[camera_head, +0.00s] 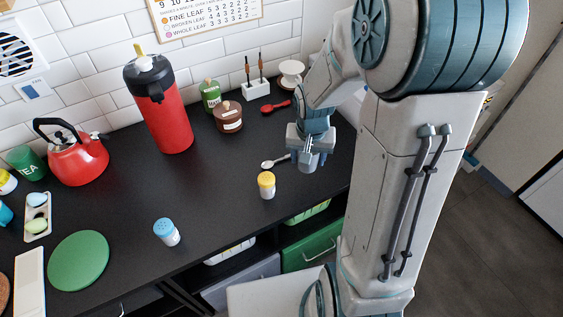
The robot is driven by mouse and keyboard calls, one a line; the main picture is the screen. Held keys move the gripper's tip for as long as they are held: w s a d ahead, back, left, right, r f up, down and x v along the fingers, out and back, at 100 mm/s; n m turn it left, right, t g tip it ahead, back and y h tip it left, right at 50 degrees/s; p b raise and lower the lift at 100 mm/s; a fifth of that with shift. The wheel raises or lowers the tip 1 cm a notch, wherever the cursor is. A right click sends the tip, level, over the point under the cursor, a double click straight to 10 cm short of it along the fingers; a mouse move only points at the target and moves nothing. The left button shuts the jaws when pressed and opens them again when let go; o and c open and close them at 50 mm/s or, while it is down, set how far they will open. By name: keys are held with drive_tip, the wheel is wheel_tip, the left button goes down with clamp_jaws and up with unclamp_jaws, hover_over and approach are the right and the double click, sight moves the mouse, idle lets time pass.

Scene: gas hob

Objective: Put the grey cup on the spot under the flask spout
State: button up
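The red flask (168,118) with a black top stands upright at the back of the black counter. Its dark spout (154,91) faces the front of the counter. No separate marking shows on the bare counter below the spout. I cannot make out a grey cup; it may be hidden by my arm. My gripper (307,165) points down over the right part of the counter, to the right of the flask and near a spoon (275,161). Its fingers are small and dark here, so I cannot tell if they are open or hold anything.
A yellow-capped shaker (267,185) and a blue-capped shaker (167,232) stand in front. A red kettle (76,160) is left of the flask; a brown jar (228,117) and green bottle (210,96) are right. A green disc (79,261) lies front left. Counter before the flask is clear.

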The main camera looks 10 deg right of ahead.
hover_over(286, 173)
drive_tip(key=f, duration=0.3)
drive_tip(key=shift+s+f, duration=0.2)
drive_tip(key=shift+f, duration=2.2)
drive_tip(key=shift+f, duration=0.1)
drive_tip(key=o, duration=0.6)
drive_tip(key=shift+f, duration=0.1)
drive_tip(key=o, duration=0.5)
drive_tip(key=shift+c, duration=0.2)
